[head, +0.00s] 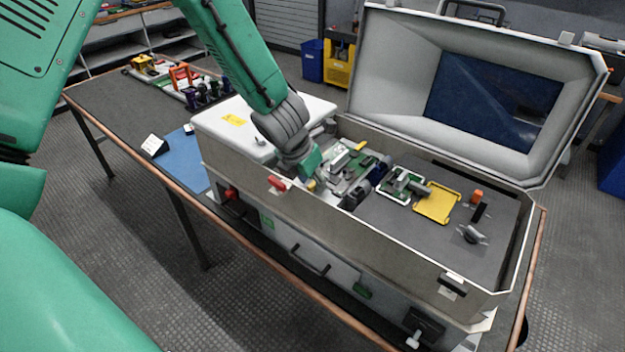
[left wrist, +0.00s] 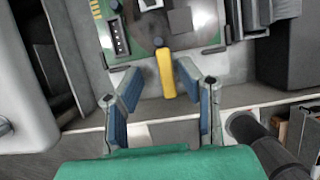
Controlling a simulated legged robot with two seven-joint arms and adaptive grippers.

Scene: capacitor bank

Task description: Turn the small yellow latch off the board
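The small yellow latch (left wrist: 165,73) stands at the near edge of the green circuit board (left wrist: 122,40) in the left wrist view, pointing down the picture. My left gripper (left wrist: 158,88) is open, with its blue-padded fingers on either side of the latch and gaps showing between pads and latch. In the head view my left gripper (head: 303,176) is low over the near wall of the open case, beside the board (head: 345,178). A small yellow piece (head: 311,185) shows by its fingertips. Another yellow latch (head: 360,147) is at the board's far side. My right gripper is not in view.
The open case (head: 440,258) has high walls and a raised lid (head: 390,60). Dark parts (head: 352,197) sit right of the gripper. A white box (head: 215,128) stands to the left. A smaller board (head: 404,186) and a yellow plate (head: 437,203) lie further right.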

